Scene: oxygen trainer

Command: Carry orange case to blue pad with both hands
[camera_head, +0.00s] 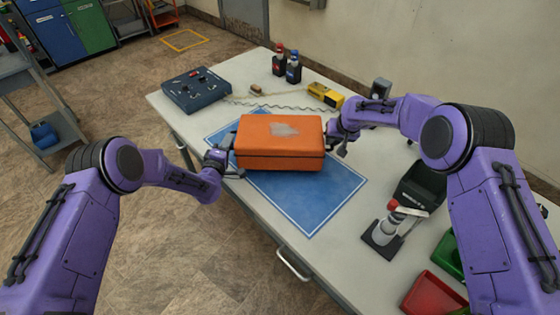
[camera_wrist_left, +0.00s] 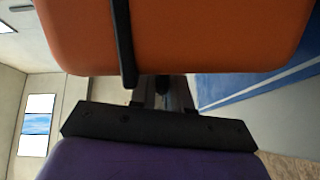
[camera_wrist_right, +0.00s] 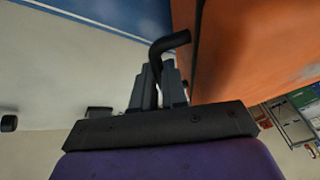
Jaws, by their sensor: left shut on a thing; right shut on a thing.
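The orange case (camera_head: 280,155) is a closed box with a pale worn patch on its lid. It is over the blue pad (camera_head: 315,195), whose white-lined surface shows in front of it and to its right. I cannot tell whether the case touches the pad. My left gripper (camera_head: 222,158) is shut on the case's left end. My right gripper (camera_head: 335,138) is shut on its right end, at a dark handle (camera_wrist_right: 168,45). The case also fills the top of the left wrist view (camera_wrist_left: 180,35). The pad's middle is hidden under the case.
A dark blue control box (camera_head: 196,90) stands at the table's far left. Bottles (camera_head: 293,68) and a yellow tool (camera_head: 325,95) are behind the case. A grey-and-red device (camera_head: 388,225), a black bin (camera_head: 418,188) and red and green bins (camera_head: 434,293) are at the right.

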